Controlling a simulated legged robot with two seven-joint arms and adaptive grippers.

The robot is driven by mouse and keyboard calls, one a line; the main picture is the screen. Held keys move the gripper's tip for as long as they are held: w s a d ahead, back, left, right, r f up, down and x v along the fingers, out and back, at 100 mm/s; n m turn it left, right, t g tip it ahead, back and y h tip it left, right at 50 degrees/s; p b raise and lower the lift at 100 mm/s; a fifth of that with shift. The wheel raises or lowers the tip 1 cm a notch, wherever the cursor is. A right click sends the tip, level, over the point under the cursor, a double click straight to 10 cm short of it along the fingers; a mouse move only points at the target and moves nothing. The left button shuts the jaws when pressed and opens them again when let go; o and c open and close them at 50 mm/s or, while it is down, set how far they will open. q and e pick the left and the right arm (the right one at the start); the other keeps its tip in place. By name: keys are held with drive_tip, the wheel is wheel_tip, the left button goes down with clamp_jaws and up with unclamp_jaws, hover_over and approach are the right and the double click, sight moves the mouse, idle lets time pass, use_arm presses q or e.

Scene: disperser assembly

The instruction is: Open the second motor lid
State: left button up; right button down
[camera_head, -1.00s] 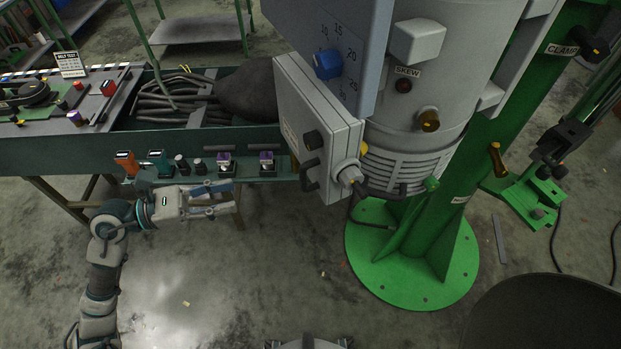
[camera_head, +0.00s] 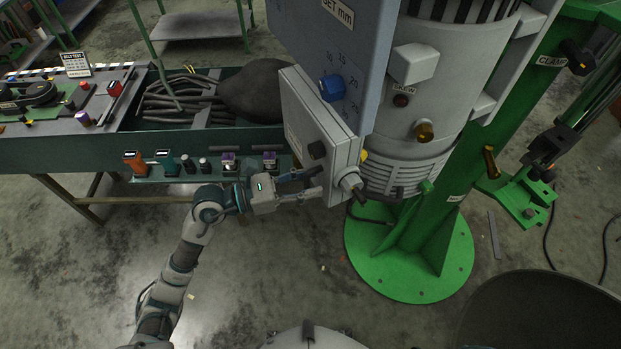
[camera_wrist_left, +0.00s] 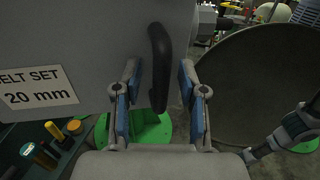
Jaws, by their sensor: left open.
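The motor lid (camera_head: 322,130) is a grey box-like panel on the front left of the grey machine, with a black handle low on its left face. In the left wrist view the lid (camera_wrist_left: 90,40) fills the upper left, with a "20 mm" label. My left gripper (camera_head: 312,182) is open at the lid's lower part. In the left wrist view the black handle (camera_wrist_left: 159,65) stands between the open, blue-padded fingers (camera_wrist_left: 158,95), with a gap on each side. Contact is not visible. A jointed arm, seemingly my right, shows at the lower right; its gripper (camera_wrist_left: 248,155) is too small to read.
The grey motor body (camera_head: 415,140) stands on a green column with a round green base (camera_head: 410,270). A green workbench (camera_head: 80,155) with several tools and a dark bundle is at the left. A large dark round surface (camera_head: 540,315) is at lower right.

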use_arm(q)
drive_tip(key=shift+a, duration=0.6)
drive_tip(key=shift+d, duration=0.4)
drive_tip(key=c, duration=0.7)
drive_tip(key=shift+s+d, duration=0.1)
drive_tip(key=shift+d, duration=0.15)
clamp_jaws()
drive_tip(key=shift+a, duration=0.1)
